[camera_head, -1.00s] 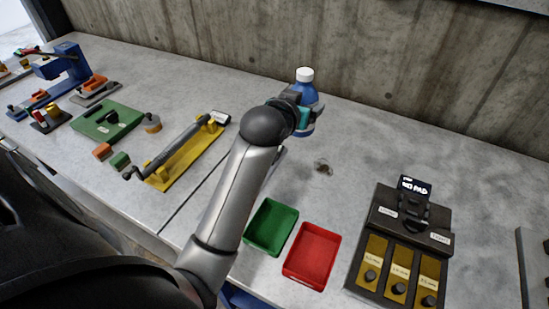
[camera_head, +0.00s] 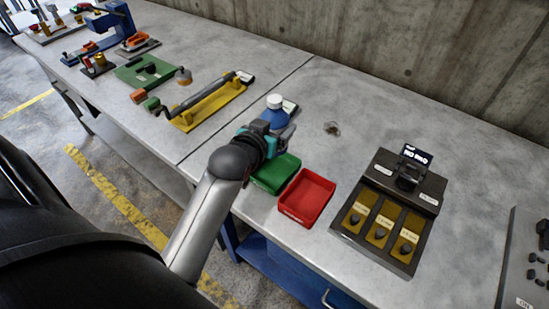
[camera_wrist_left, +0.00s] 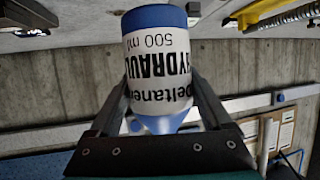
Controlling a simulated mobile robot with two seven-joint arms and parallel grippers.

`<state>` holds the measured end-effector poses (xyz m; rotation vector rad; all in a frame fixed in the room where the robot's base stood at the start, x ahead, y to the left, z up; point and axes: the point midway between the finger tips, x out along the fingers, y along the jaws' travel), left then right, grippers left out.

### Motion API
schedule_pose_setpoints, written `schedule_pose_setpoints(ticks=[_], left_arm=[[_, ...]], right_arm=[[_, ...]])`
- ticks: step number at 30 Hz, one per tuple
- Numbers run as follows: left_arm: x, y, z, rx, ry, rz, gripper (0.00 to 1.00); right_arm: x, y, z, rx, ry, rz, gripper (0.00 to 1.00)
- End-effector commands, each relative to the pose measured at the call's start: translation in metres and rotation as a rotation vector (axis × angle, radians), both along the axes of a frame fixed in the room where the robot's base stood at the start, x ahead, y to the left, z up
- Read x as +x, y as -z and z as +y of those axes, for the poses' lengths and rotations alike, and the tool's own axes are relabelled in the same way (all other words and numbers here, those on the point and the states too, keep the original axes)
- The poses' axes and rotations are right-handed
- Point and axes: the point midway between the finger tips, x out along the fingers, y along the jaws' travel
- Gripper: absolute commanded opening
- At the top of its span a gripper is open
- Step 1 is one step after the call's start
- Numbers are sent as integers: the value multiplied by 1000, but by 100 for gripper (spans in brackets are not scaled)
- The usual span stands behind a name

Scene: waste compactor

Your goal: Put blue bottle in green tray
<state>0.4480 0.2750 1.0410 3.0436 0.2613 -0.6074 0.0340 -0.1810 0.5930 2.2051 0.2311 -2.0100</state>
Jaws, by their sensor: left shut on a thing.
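The blue bottle (camera_head: 273,113) has a white cap and stands out above my left gripper (camera_head: 276,132) in the head view. My left gripper is shut on it. In the left wrist view the bottle (camera_wrist_left: 158,60) sits between the two fingers, with a white label reading "HYDRAUL" and "500 ml". The green tray (camera_head: 277,178) lies on the table just below and right of the gripper in the head view. The gripper hides part of the tray. Whether the bottle touches anything below is hidden. My right gripper is not in view.
A red tray (camera_head: 306,198) stands directly right of the green one. A dark control box with yellow panels (camera_head: 390,212) is further right. A yellow-based tool (camera_head: 208,106) lies to the left. A small brownish object (camera_head: 332,128) lies behind. The concrete wall (camera_head: 400,50) bounds the table.

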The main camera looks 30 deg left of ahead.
Motion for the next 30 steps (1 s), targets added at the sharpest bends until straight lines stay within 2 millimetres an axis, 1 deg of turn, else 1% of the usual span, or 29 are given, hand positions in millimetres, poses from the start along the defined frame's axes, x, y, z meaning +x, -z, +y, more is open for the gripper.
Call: schedule_pose_setpoints(ticks=[1,4,6,11,18,21,30], left_arm=[[0,17,0,-1,0,2,9],[0,38,0,-1,0,1,9],[0,48,0,-1,0,-1,9],[1,59,0,1,0,-4,9],[0,95,0,0,0,-1,9],[0,100,0,0,1,-4,9],[1,101,0,1,0,-5,9]], right_arm=[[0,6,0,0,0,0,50],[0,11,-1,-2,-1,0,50],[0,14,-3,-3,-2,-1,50],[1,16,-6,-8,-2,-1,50],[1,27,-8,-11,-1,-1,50],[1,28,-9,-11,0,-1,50],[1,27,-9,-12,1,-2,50]])
